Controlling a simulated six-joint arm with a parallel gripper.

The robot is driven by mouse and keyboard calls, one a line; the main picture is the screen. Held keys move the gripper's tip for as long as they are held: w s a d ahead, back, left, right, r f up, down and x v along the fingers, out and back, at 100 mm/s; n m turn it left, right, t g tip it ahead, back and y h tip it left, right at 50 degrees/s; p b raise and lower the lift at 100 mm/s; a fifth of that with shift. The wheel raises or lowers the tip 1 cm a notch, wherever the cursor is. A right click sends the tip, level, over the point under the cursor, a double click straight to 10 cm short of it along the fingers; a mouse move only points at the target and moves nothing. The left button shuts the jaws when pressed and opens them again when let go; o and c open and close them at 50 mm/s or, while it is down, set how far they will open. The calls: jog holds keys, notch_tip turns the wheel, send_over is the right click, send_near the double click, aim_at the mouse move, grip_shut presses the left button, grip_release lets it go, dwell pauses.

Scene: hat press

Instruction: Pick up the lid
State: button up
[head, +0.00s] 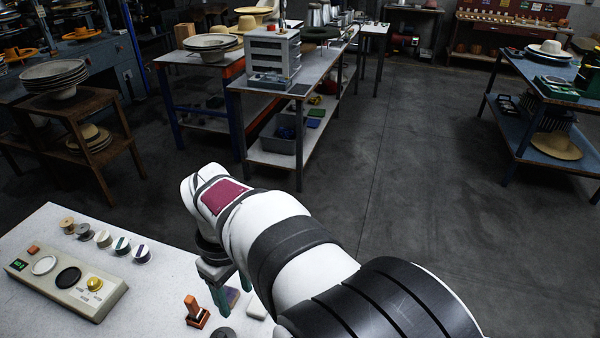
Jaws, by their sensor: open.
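I cannot make out for certain which thing is the lid. A dark grey round disc (222,333) lies on the white table at the bottom edge of the head view, partly cut off, and may be it. My gripper (232,297) points down over the table, just above and beyond that disc in the picture. Its two greenish fingers are apart, and I see nothing held. A small purple and olive block (233,296) shows between or behind the fingers. My arm hides the table to the right.
On the white table (150,300) stand an orange-brown stamp-like piece (196,312), a small white block (257,308), a control box (66,284) with a white and a black oval pad and a yellow knob, and several thread spools (102,239). Shelves with hats stand beyond open floor.

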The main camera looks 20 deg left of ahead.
aim_at(221, 335)
jog(key=s+a+f+n, duration=0.2)
jog(key=a+f+n, duration=0.1)
jog(key=a, duration=0.2)
jog(key=f, duration=1)
jog(key=a+f, duration=0.1)
jog(key=f, duration=0.4)
jog(key=shift+w+f, duration=0.1)
jog(key=shift+w, duration=0.3)
grip_shut()
